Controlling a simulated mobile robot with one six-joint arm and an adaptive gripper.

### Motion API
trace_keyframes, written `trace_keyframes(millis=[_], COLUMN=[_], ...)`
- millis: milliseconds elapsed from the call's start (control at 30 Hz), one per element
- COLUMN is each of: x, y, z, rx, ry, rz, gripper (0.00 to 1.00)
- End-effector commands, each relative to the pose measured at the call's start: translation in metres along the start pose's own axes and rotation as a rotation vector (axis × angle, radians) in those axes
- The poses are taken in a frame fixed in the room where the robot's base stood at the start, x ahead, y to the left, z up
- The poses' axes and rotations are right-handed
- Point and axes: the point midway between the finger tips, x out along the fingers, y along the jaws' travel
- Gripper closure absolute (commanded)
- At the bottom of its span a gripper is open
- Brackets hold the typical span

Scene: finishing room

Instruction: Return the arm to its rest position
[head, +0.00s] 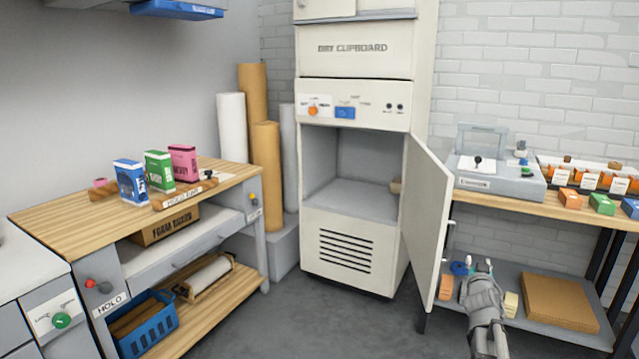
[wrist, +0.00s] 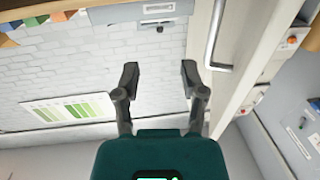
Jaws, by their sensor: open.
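My gripper (wrist: 160,78) is open and empty in the wrist view, with its two dark fingers apart and nothing between them. In the head view my gripper (head: 477,266) is at the lower right, in front of the shelf under the right-hand table. The cabinet door (head: 428,215) stands open just left of it in the picture. In the wrist view the door's handle (wrist: 214,35) shows beyond the right finger. I cannot tell the exact gap between gripper and door.
The white drying cabinet (head: 350,245) stands open at the centre. A wooden workbench (head: 75,215) with colourful boxes is at the left. The right table (head: 540,201) holds a grey device (head: 500,178). A cardboard box (head: 560,302) lies on its lower shelf. The middle floor (head: 320,325) is clear.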

Motion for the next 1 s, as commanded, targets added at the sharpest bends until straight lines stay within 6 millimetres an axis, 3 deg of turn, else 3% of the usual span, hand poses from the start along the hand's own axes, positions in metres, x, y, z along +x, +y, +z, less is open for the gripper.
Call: trace_keyframes(millis=[267, 467, 800, 1000], x=[-0.036, -0.074, -0.164, -0.227], y=[-0.028, -0.054, -0.108, -0.14], z=[0.051, 0.091, 0.151, 0.174], rx=[-0.01, -0.036, -0.114, -0.179], ry=[-0.281, -0.519, -0.957, -1.207], rz=[0.111, 0.133, 0.053, -0.059], gripper=[0.46, 0.46, 0.46, 0.46])
